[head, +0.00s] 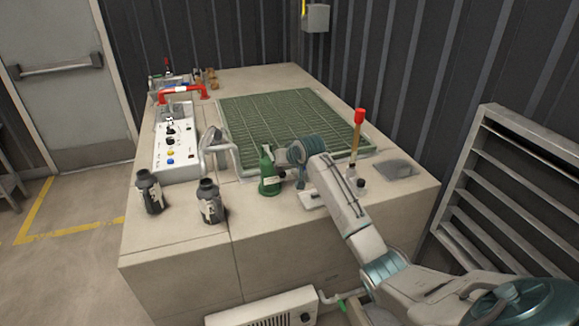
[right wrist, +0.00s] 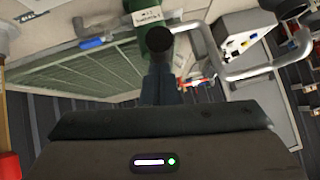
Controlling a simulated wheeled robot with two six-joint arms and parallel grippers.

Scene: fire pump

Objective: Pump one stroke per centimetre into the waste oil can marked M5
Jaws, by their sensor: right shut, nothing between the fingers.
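Two dark cans, a left one (head: 149,192) and a right one (head: 210,202), stand upright at the front left of the counter; their labels are too small to read. A green bottle (head: 268,171) with a pale label stands right of them, and also shows in the right wrist view (right wrist: 147,14). A lever with a red grip (head: 358,117) stands upright at the right. My right gripper (head: 283,157) is shut and empty, just right of the green bottle's upper part; I cannot tell whether they touch. My left gripper is not in view.
A bent grey pipe (head: 215,146) stands behind the cans. The green grating (head: 290,122) fills the counter's middle. A white panel with knobs (head: 176,146) is at the left, beside a red pipe (head: 183,89). A blue object (right wrist: 92,43) lies near the grating.

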